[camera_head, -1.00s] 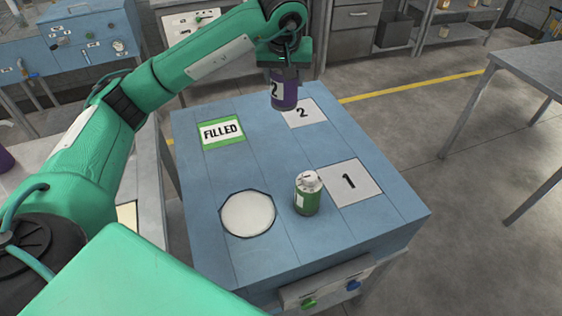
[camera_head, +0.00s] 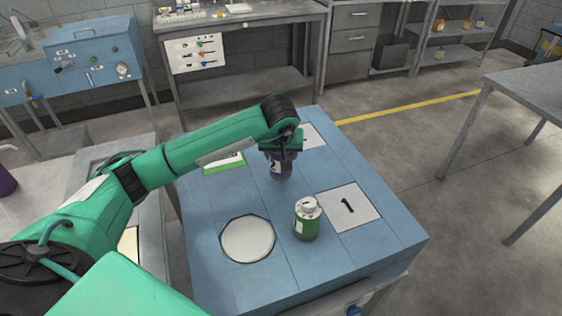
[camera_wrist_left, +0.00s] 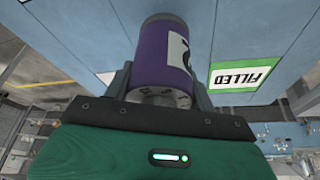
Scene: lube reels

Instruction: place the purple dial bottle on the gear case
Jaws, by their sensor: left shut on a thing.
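The purple bottle (camera_head: 281,169) with a white number label is in my left gripper (camera_head: 280,157). It hangs over the middle of the blue tabletop (camera_head: 195,215), between the FILLED card and the number 1 pad. In the left wrist view the bottle (camera_wrist_left: 155,50) sits between the two fingers (camera_wrist_left: 163,85), with its cap end toward the palm. I cannot tell the gap below the bottle. A green bottle (camera_head: 306,224) with a light top stands near the number 1 pad. I cannot tell which surface is the gear case. My right gripper is not in view.
A white round pad (camera_head: 248,239) lies bare at the front left of the tabletop. The number 1 pad (camera_head: 362,214) is bare. The green-edged FILLED card (camera_head: 224,167) is partly behind my arm. The number 2 pad (camera_head: 311,137) is partly hidden.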

